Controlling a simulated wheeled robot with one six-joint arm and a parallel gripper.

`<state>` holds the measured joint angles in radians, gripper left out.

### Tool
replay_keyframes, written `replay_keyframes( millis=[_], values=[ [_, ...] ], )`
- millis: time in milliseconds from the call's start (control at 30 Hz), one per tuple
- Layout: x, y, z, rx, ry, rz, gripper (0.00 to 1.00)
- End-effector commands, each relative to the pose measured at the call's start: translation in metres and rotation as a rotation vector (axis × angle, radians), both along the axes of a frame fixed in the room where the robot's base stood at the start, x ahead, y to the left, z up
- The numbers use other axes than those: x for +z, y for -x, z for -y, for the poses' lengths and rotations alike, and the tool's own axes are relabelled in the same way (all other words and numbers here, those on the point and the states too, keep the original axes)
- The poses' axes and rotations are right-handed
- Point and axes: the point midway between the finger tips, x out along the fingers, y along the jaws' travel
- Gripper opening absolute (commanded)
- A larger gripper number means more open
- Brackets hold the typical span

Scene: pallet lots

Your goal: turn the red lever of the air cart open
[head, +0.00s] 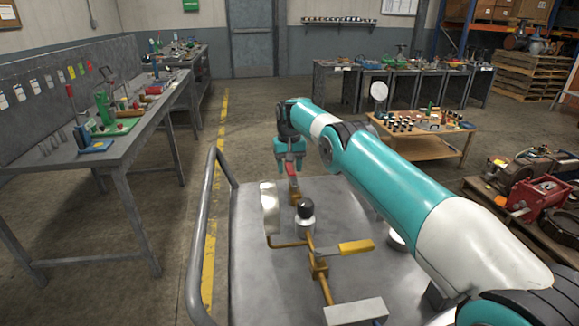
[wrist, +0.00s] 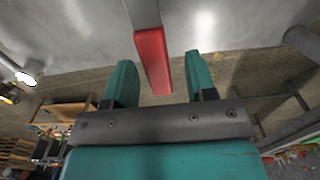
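The air cart (head: 250,215) has a grey metal top with brass-coloured pipework. Its red lever (head: 292,170) is at the far side of the top, right at my gripper (head: 290,160). In the wrist view, the red-sleeved end of the lever (wrist: 152,60) on its bare metal arm lies between the two teal fingers of my gripper (wrist: 161,70). The fingers are apart, with a gap on each side of the lever. A second lever with a yellow handle (head: 356,247) sits on the pipe nearer to me.
A black knob (head: 305,209) and a round gauge (head: 270,208) stand on the cart top. A tubular rail (head: 204,230) runs along its left side. A workbench (head: 110,150) stands left, a low wooden table (head: 425,148) beyond my arm, and a loaded pallet (head: 551,225) right.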

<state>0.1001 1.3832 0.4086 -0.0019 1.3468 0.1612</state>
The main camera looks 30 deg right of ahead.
Motion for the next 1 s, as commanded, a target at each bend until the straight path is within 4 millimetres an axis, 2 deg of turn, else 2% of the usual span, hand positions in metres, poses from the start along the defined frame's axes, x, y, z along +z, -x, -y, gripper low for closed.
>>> replay_keyframes(
  millis=[233, 367, 467, 600, 700, 1000],
  values=[
    [0.003, 0.000, 0.001, -0.004, 0.000, -0.001, 0.51],
    [0.019, 0.000, 0.001, -0.005, 0.000, 0.002, 0.51],
    [0.042, 0.000, 0.001, -0.004, 0.001, 0.003, 0.51],
    [0.085, 0.000, 0.001, -0.004, 0.001, 0.003, 0.51],
    [0.108, 0.001, 0.000, -0.003, 0.000, -0.001, 0.51],
    [0.156, 0.001, 0.000, -0.002, 0.000, -0.001, 0.51]
  ],
)
